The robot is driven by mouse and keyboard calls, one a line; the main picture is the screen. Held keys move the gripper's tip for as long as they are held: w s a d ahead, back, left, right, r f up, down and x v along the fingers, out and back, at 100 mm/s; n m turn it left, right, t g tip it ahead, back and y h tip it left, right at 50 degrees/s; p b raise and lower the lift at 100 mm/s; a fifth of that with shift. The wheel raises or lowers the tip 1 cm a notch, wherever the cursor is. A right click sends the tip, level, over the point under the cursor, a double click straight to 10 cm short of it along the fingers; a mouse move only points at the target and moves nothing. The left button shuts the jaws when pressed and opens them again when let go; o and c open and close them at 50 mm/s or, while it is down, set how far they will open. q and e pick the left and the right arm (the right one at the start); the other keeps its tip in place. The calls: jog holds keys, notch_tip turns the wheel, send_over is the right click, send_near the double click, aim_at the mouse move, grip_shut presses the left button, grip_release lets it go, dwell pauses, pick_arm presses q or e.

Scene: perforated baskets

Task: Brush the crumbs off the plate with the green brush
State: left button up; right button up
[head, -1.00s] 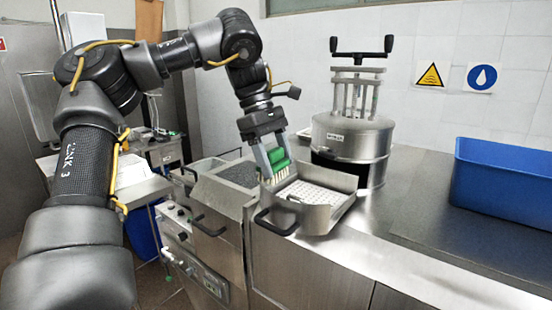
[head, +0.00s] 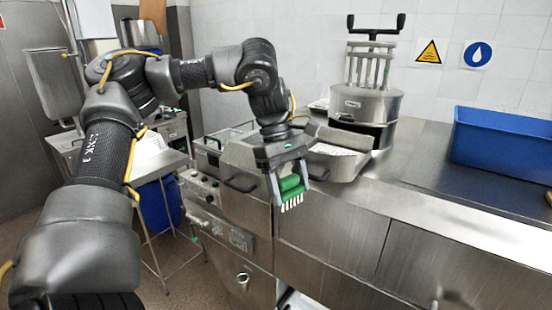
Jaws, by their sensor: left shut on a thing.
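My left gripper (head: 287,181) is shut on the green brush (head: 292,187). The brush has pale bristles pointing down. It hangs in front of the steel counter's front face, apart from any surface as far as I can see. The perforated plate (head: 337,149) lies in a square steel tray (head: 346,170) behind and to the right of the gripper. Only a part of the plate shows, since the gripper and arm cover its left side. Crumbs are too small to make out. My right gripper is not in view.
A steel press with black handles (head: 370,104) stands behind the tray. A blue bin (head: 500,147) stands on the counter at right. A steel fryer-like unit (head: 215,205) with black handles is left of the tray. The counter top (head: 425,180) between is clear.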

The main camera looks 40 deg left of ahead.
pick_arm(q)
jog(key=s+d+f+m+g+b, duration=0.1)
jog(key=d+f+m, duration=0.2)
jog(key=d+f, duration=0.5)
jog(key=s+d+f+m+g, duration=0.1)
jog(key=d+f+m, duration=0.25)
jog(key=f, duration=0.85)
notch_tip(320, 180, down, 13)
jog(key=b, duration=1.3)
jog(key=shift+f+y, duration=0.2)
jog(key=shift+y, duration=0.2)
